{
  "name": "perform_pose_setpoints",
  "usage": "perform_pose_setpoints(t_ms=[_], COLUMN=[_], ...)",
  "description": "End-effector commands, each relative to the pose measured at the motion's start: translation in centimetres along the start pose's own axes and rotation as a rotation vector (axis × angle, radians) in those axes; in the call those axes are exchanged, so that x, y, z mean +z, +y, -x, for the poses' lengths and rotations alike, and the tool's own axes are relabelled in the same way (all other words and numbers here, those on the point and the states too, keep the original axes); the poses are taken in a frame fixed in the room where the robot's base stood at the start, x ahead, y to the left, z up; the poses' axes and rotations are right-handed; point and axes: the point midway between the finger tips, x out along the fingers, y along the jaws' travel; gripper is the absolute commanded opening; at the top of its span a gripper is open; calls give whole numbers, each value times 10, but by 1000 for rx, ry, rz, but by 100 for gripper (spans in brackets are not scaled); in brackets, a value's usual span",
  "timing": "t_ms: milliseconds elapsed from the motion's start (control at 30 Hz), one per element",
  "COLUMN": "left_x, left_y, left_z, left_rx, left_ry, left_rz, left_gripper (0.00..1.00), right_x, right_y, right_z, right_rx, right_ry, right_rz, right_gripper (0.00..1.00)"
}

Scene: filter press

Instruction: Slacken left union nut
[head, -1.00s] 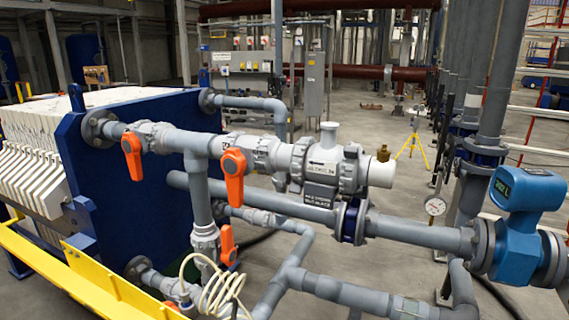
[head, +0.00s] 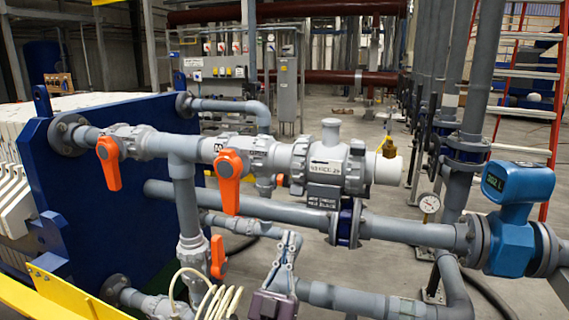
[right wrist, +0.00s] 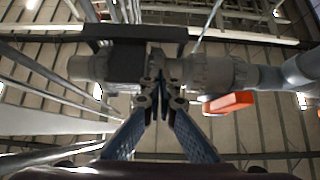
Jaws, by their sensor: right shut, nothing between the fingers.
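A grey in-line valve body (head: 327,172) sits in the upper pipe, with a ribbed union nut (head: 299,165) on its left and another union nut (head: 355,168) on its right. My right gripper (head: 291,240) rises from the bottom of the head view, fingers up and together, below the left nut and apart from it in the picture. In the right wrist view, looking up, its shut fingers (right wrist: 160,88) overlap the pipe fittings, near a ribbed nut (right wrist: 215,70); contact cannot be told. My left gripper is not in view.
Orange valve handles (head: 230,180) hang left of the valve body; one shows in the right wrist view (right wrist: 228,103). A lower grey pipe (head: 270,210) runs behind my right gripper. A blue flow meter (head: 515,215), a gauge (head: 429,203) and a brass fitting (head: 388,148) stand right.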

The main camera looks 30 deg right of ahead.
Motion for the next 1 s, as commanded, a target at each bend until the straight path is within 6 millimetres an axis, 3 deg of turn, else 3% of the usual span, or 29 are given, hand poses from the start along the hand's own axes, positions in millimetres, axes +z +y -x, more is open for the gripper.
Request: perform_pose_setpoints(t_ms=[500,1000], left_x=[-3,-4], left_y=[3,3], left_z=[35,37], left_rx=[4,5], left_ry=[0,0], left_rz=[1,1], left_gripper=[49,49], right_x=[-15,-14], right_y=[1,1], right_z=[-84,-92], right_rx=[4,3], right_ry=[5,2], right_rz=[2,1], right_gripper=[0,0])
